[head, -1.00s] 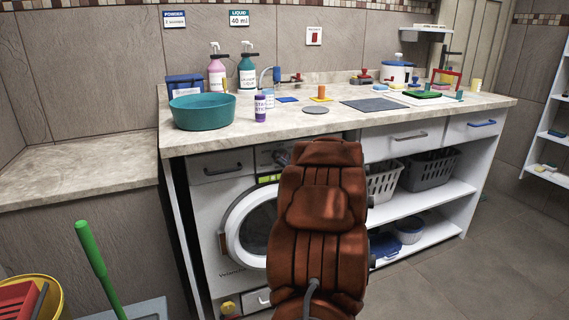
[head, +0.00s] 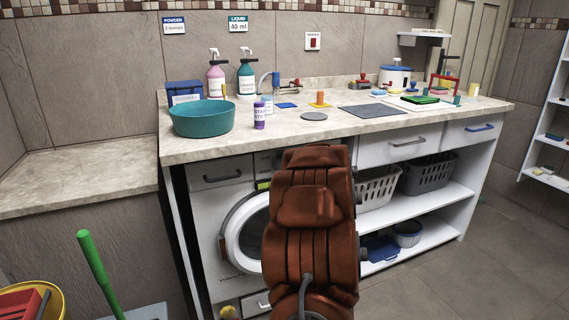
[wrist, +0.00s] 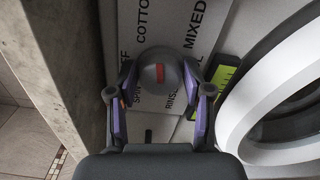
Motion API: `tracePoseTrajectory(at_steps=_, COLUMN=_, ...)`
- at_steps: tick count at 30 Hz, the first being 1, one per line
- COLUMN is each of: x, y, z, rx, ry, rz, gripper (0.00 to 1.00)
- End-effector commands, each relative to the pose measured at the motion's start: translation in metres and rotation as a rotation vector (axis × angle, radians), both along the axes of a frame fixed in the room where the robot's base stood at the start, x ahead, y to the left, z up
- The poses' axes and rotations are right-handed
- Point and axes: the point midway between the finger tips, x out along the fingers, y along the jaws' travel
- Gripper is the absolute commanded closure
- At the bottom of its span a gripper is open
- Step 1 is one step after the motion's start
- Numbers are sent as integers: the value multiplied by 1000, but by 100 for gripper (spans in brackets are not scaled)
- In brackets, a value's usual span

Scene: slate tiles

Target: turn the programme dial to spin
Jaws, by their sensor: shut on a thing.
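The programme dial (wrist: 149,60) is a dark grey round knob with a red mark, in the upper middle of the wrist view. My gripper (wrist: 160,77) is shut on the dial, one purple-sided finger on each side. The white label panel (wrist: 205,22) around it reads COTTON and MIXED at the top. SPIN is partly visible at the dial's lower left, RINSE at its lower right, and part of OFF at its left. Which word the red mark points to is hard to tell. The washing machine (head: 210,205) stands under the counter; my brown arm hides the dial in the head view.
The stone counter (head: 225,143) overhangs the machine and lies close to my gripper's left in the wrist view. A teal basin (head: 202,118) and a purple-capped stain stick (head: 260,115) stand on it. The round door (wrist: 245,105) is close on the right. Baskets (head: 377,190) fill the shelf.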

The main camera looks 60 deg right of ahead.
Motion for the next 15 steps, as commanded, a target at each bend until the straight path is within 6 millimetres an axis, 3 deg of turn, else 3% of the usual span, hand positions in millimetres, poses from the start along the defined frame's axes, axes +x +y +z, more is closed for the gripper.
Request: tracePoseTrajectory(at_steps=15, x=1, y=0, z=0, rx=412, ry=-273, rz=1, gripper=85)
